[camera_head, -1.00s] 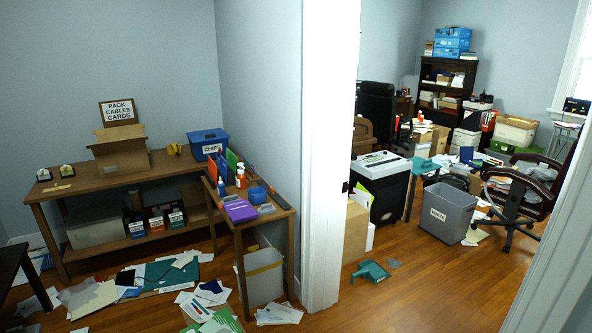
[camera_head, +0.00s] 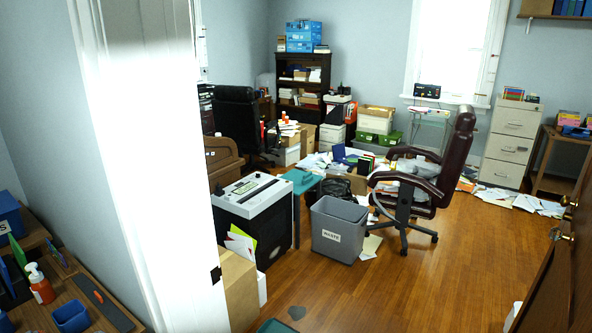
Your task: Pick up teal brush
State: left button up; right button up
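A teal object (camera_head: 273,327), which looks like a dustpan or brush, lies on the wood floor at the bottom edge, mostly cut off by the frame. A small dark grey patch or flat item (camera_head: 297,313) is on the floor beside it. Another teal item (camera_head: 301,180) sits behind the shredder, on or part of a small stand. I cannot tell which of these teal things, if any, is the brush. Neither of my grippers is in view.
A white door frame (camera_head: 150,160) stands at left. Beyond it are a black-and-white shredder (camera_head: 250,215), a cardboard box (camera_head: 238,290), a grey waste bin (camera_head: 338,228) and an office chair (camera_head: 425,185). A door (camera_head: 560,260) edges the right. Floor between is clear.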

aim_at(307, 178)
jog(key=i+l+z, duration=0.15)
jog(key=i+z, duration=0.25)
jog(key=i, duration=0.2)
jog(key=i+z, duration=0.35)
jog(key=i, duration=0.25)
jog(key=i+j+z, duration=0.2)
jog(key=i+z, duration=0.2)
jog(key=i, duration=0.15)
jog(key=i+u, duration=0.2)
jog(key=i, duration=0.4)
jog(key=i+u, duration=0.15)
jog(key=i, duration=0.4)
jog(key=i+l+u, duration=0.2)
jog(key=i, duration=0.4)
